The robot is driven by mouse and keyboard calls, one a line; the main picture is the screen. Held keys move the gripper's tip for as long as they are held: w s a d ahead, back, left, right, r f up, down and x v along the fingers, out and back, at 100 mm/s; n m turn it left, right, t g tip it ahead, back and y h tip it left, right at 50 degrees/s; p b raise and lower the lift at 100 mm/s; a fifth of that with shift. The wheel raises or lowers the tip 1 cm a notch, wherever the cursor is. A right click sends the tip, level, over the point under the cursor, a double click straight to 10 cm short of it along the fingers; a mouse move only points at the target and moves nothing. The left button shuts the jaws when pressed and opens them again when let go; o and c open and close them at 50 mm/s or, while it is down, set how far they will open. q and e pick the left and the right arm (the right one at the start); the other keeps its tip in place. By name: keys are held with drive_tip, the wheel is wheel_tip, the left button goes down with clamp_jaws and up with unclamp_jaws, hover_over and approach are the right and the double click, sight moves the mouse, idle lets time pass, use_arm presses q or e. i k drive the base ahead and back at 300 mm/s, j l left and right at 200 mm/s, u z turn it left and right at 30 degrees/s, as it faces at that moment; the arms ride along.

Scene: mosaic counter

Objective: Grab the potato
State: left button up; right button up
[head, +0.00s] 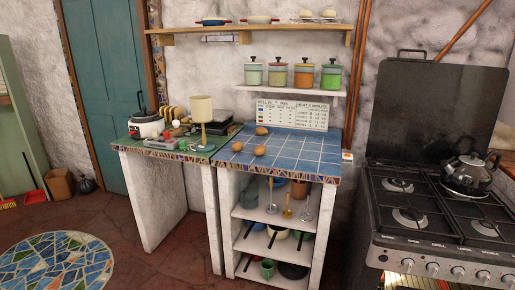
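Three small brown round things that look like potatoes lie on the blue tiled counter (300,158). One potato (261,131) is toward the back of the tiles. A second potato (237,146) is at the left, and a third potato (259,150) is close to its right, nearer the front edge. They are small in the picture, so their surface detail is hard to tell. Neither of my grippers shows in the head view.
A stove (440,215) with a dark kettle (467,173) stands right. Canisters sit on a shelf (290,91) above. Floor in front is clear.

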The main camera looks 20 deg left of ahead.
sight(259, 150)
drive_tip(key=i+j, duration=0.15)
drive_tip(key=j, duration=0.2)
drive_tip(key=i+j+z, duration=0.1)
drive_tip(key=j, duration=0.3)
drive_tip(key=i+j, duration=0.15)
drive_tip(key=j, duration=0.2)
drive_tip(key=i+j+z, duration=0.1)
drive_tip(key=j, duration=0.3)
drive_tip(key=i+j, duration=0.15)
drive_tip(key=j, duration=0.2)
